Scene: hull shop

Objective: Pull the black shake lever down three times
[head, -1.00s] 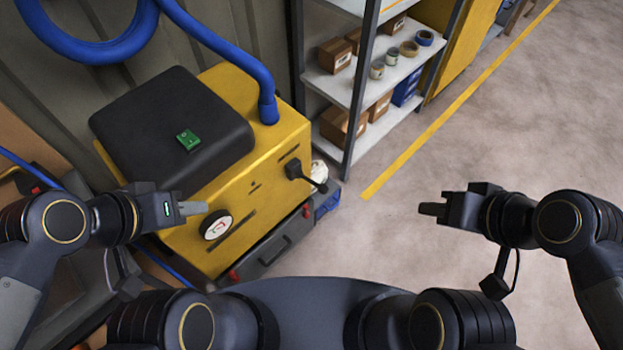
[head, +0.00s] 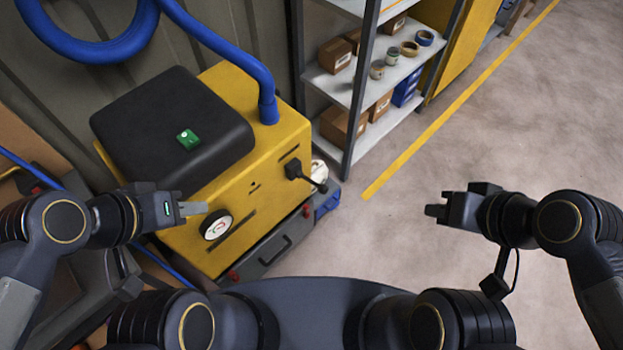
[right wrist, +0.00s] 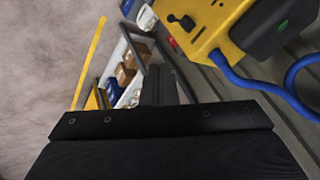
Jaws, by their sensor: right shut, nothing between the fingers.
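The black shake lever (head: 313,180) sticks out from the front face of the yellow machine (head: 285,137), near its right end. It also shows in the right wrist view (right wrist: 183,22), near the top. My right gripper (head: 434,210) is shut and empty over the floor, well to the right of the lever and apart from it. Its dark fingers (right wrist: 160,85) point toward the shelf side in the right wrist view. My left gripper (head: 195,209) is in front of the machine, left of the round gauge. Its finger gap cannot be made out.
A round gauge (head: 216,224) sits on the machine's front. A black cover (head: 172,130) with a green switch (head: 188,139) is on top. A blue hose (head: 240,60) rises from it. A dark case (head: 272,248) lies below. A shelf (head: 350,88) stands behind. The floor at right is clear.

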